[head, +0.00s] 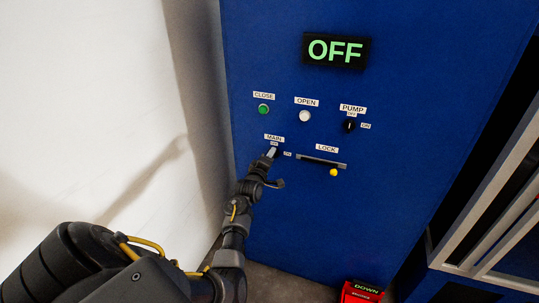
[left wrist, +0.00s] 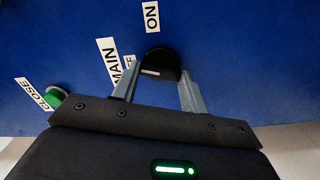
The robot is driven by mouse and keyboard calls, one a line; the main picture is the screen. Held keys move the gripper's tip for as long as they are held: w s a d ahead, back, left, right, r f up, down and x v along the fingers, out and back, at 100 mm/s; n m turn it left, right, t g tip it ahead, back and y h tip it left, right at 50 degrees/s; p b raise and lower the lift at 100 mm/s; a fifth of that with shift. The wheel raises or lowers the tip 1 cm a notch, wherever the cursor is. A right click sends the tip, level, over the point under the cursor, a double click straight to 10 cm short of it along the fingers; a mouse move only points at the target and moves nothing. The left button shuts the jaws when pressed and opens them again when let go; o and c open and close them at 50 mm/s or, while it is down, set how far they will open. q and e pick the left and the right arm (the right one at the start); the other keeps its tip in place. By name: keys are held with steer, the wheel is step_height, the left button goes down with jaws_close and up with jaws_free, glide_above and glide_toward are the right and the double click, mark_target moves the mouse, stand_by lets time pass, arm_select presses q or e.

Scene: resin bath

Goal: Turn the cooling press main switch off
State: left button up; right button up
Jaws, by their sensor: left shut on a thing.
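The blue press panel (head: 330,210) carries a lit display (head: 336,50) that reads OFF in green. The MAIN label (head: 274,138) sits above my left gripper (head: 271,154), which is at the main switch. The left wrist view shows the black main switch knob (left wrist: 166,60) between my two grey fingers, shut on it. The ON label (left wrist: 151,16) is beside the knob, and the OFF label is partly hidden by a finger. My right gripper is not in view.
A green CLOSE button (head: 263,109), a white OPEN button (head: 305,116) and a black PUMP knob (head: 349,126) are above. A LOCK bar (head: 322,161) with a yellow knob (head: 333,172) is just right. A red DOWN box (head: 361,292) is low; a pale wall (head: 90,100) stands left.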

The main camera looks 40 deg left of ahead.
arm_select(q)
steer(key=n+p, duration=0.1)
steer(key=n, duration=0.2)
steer(key=shift+n+p, duration=0.3)
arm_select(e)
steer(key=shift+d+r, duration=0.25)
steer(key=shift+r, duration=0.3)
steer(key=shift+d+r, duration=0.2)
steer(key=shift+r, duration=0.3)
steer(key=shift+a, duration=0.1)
arm_select(q)
steer(key=o, duration=1)
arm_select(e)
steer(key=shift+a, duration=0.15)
arm_select(q)
steer(key=v, duration=1)
steer(key=shift+s+d+b, duration=0.15)
steer(key=shift+s+b, duration=0.2)
steer(key=shift+b, duration=0.05)
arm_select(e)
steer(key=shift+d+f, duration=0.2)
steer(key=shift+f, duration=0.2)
